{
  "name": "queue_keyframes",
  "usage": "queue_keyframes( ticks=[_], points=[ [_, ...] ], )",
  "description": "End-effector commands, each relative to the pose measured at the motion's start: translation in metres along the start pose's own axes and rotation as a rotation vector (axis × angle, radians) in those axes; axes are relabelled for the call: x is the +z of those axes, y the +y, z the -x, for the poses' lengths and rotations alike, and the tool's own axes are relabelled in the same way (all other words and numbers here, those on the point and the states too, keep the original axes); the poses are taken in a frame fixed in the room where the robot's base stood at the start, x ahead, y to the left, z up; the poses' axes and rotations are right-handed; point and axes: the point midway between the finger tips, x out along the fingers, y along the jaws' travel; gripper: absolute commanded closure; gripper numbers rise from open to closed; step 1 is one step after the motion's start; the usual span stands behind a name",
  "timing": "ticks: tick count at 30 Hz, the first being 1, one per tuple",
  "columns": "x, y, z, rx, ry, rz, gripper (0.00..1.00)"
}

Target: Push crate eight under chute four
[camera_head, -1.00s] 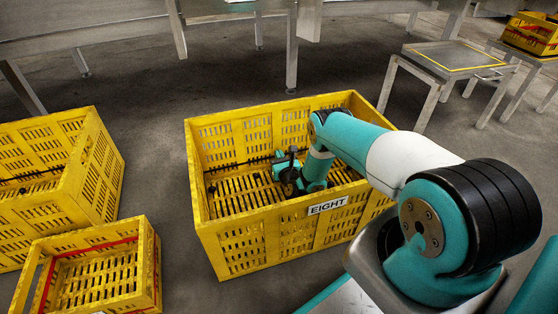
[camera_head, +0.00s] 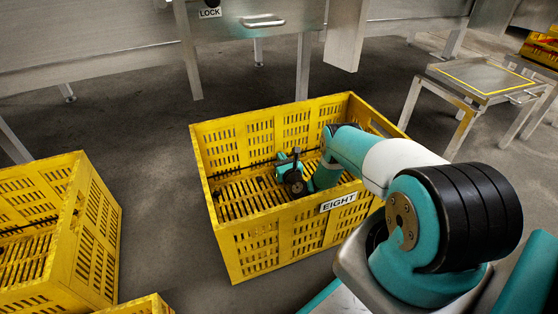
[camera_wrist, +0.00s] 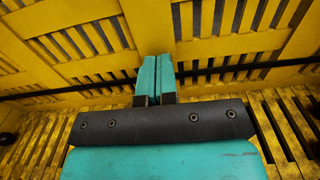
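Crate eight (camera_head: 262,259) is a large yellow slatted crate on the floor, with a white EIGHT label on its near wall. My arm reaches over that wall into it. My gripper (camera_head: 280,156) is inside the crate, towards its far wall. In the wrist view, my gripper (camera_wrist: 158,64) has its two teal fingers together, with nothing between them. The tips point at the yellow slatted wall and overlap it; I cannot tell whether they touch. A grey metal spout (camera_head: 345,35) hangs beyond the crate. No chute number is readable.
Another yellow crate (camera_head: 85,235) is at left, and a smaller one (camera_head: 140,306) is partly cut off below. A metal stand (camera_head: 484,77) is at right. Grey floor lies clear between crate and machine.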

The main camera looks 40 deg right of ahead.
Motion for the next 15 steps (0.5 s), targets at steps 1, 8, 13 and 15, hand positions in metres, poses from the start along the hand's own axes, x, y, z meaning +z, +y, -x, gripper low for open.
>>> queue_keyframes(
  ticks=[1, 8, 13, 15],
  points=[
    [0.001, 0.0, -0.001, 0.001, -0.002, 0.001, 1.0],
    [0.001, 0.001, -0.001, 0.002, -0.001, 0.001, 1.0],
    [0.017, 0.001, -0.001, 0.002, -0.002, 0.0, 1.0],
    [0.031, 0.0, -0.001, 0.001, -0.002, 0.0, 1.0]
  ],
)
